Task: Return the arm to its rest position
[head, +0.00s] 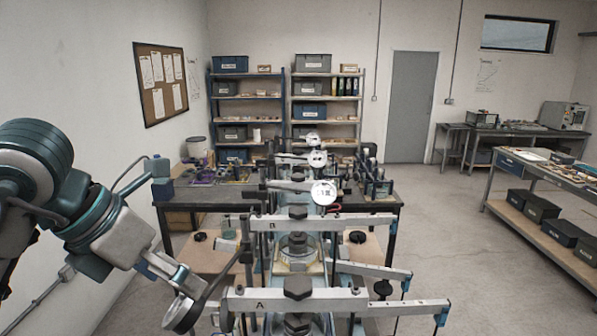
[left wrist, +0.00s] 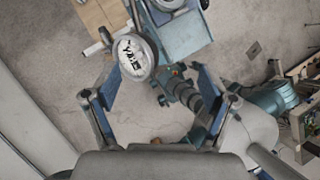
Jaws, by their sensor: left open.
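My left arm comes in from the left in the head view. Its gripper (head: 177,280) points down and right, close to a round pale disc (head: 181,314) at the end of a dark bar; whether they touch I cannot tell. In the left wrist view the gripper (left wrist: 153,84) has its fingers spread wide. A white dial (left wrist: 135,57) with dark marks shows between and beyond them, and I see nothing gripped. My right gripper is not in view.
A lever marked A (head: 290,300) and a lever marked B (head: 320,223) stretch across the frame in front. A round dial (head: 323,192) stands behind them. A workbench (head: 215,193) is beyond. Open floor (head: 460,250) lies to the right, before a side bench (head: 548,173).

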